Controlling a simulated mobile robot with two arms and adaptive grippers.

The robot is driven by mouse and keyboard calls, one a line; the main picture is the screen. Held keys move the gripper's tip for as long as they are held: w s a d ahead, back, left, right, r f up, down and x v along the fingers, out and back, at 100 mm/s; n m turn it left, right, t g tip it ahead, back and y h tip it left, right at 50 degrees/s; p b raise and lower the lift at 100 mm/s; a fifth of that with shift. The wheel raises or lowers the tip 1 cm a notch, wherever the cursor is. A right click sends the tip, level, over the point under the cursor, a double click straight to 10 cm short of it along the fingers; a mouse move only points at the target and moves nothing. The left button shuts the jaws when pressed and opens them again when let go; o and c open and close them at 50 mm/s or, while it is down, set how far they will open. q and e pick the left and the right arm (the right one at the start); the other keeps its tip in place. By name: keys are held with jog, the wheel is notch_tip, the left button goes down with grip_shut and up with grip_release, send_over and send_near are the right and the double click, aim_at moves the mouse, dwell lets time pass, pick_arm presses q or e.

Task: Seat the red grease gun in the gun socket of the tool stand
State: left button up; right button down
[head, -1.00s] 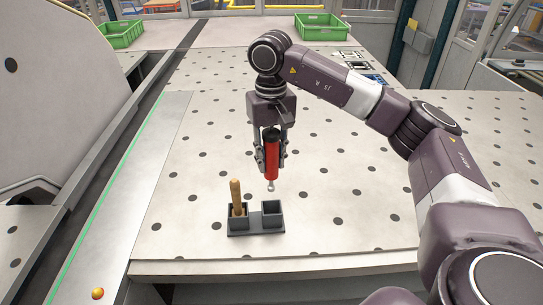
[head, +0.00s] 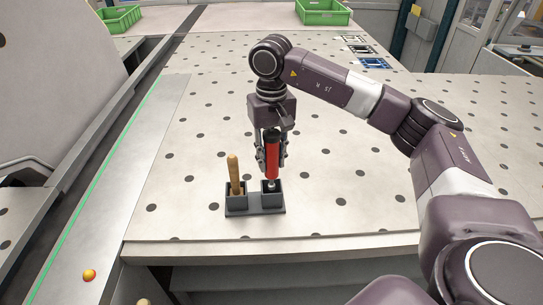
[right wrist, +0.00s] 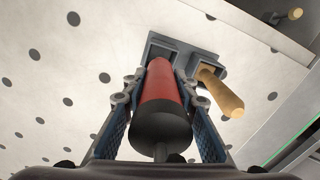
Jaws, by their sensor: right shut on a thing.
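The red grease gun (head: 272,158) is upright in my right gripper (head: 271,160), which is shut on it. Its silver lower tip is at the opening of the right-hand socket of the dark grey tool stand (head: 255,211). How deep the tip sits I cannot tell. The stand's left-hand socket holds a wooden handle (head: 235,175). In the right wrist view the grease gun (right wrist: 164,100) lies between both fingers, pointing at the empty-looking square socket, with the wooden handle (right wrist: 220,93) beside it. My left gripper is not in view.
The stand is on a perforated metal table (head: 200,215) near its front edge. Two green crates (head: 322,11) stand at the back. An orange ball (head: 89,275) lies on the strip at lower left. The table around the stand is clear.

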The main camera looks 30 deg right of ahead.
aim_at(272, 131)
jog(key=shift+f+b, duration=1.45)
jog(key=shift+f, duration=0.7)
jog(key=shift+f+b, duration=0.35)
jog(key=c, duration=1.5)
grip_release()
notch_tip(272, 131, up, 12)
jog(key=shift+f, duration=0.1)
